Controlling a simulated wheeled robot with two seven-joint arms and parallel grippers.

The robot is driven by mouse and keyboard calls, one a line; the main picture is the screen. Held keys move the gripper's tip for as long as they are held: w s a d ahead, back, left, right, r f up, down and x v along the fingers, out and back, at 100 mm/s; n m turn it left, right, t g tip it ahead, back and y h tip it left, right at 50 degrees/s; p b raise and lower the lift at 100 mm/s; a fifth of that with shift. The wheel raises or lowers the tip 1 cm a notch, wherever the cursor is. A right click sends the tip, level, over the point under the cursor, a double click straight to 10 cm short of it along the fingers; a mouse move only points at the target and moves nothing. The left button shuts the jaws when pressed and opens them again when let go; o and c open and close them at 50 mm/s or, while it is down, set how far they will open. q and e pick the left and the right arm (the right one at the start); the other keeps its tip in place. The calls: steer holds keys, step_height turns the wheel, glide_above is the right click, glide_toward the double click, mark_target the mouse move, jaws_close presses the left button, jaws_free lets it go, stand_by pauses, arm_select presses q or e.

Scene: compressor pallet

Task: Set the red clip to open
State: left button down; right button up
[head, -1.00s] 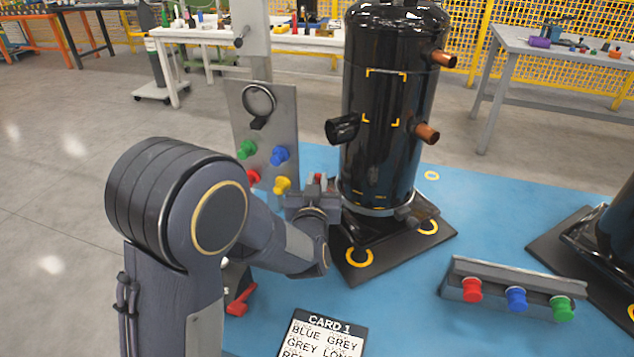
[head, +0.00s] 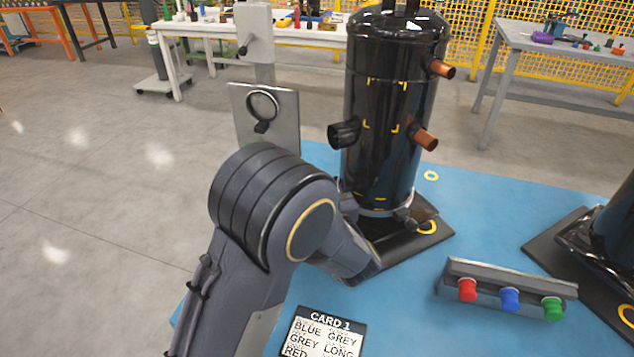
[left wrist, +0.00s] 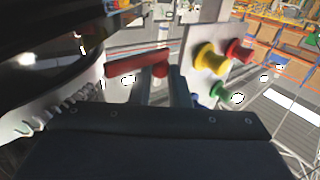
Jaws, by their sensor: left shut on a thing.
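The red clip shows in the left wrist view as a red bar with a rounded end (left wrist: 140,71), beside a pale toothed band at the foot of the dark compressor (left wrist: 45,45). My left gripper (left wrist: 165,88) is shut on the red clip; its dark body fills the bottom of that view. In the head view, my left arm covers the gripper and the clip, beside the base of the black compressor (head: 390,130). How far the clip is turned cannot be told. My right gripper is not in view.
A grey panel (head: 283,113) with a ring stands left of the compressor; its yellow knob (left wrist: 208,57) and red knob (left wrist: 238,51) show at the wrist. A rail (head: 487,283) with red, blue and green knobs and a card (head: 323,333) lie on the blue pallet (head: 400,310).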

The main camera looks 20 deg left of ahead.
arm_select(q)
steer(key=shift+s+n+g+y, duration=0.2)
steer(key=shift+n+g+y, duration=0.2)
steer(key=shift+n+y, duration=0.1)
steer(key=c, duration=1.4)
jaws_free()
steer(key=shift+o, duration=0.2)
steer(key=v, duration=0.7)
steer(key=shift+s+d+p, duration=0.25)
steer(key=shift+d+p, duration=0.05)
steer(key=shift+p, duration=0.15)
